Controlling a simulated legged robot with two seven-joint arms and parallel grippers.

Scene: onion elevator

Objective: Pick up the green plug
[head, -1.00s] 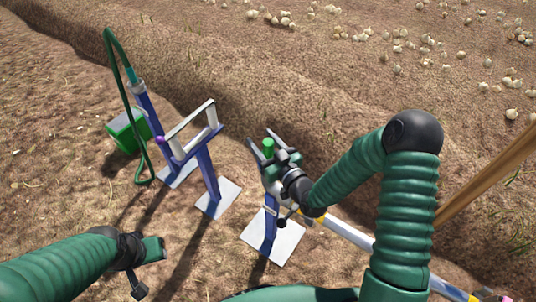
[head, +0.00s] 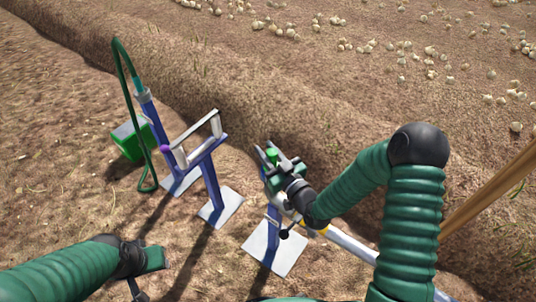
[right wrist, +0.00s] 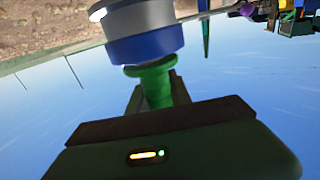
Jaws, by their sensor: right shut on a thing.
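The green plug (head: 271,154) is between the fingers of my right gripper (head: 270,153), at the top of a blue post on the right. In the right wrist view the green plug (right wrist: 157,85) stands in my right gripper (right wrist: 155,95), which is shut on it. The plug's flanged end is right against a blue and grey cylinder (right wrist: 145,40); I cannot tell whether it touches it. My left gripper (head: 153,256) is low at the left, apart from the stands; its jaws do not show clearly.
The blue post has a white base plate (head: 284,252). To its left stand a blue frame with a pale bar (head: 197,135) and a post with a green hose (head: 122,75). A green box (head: 130,143) is behind them. A soil bank rises beyond; a wooden pole (head: 490,195) is at right.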

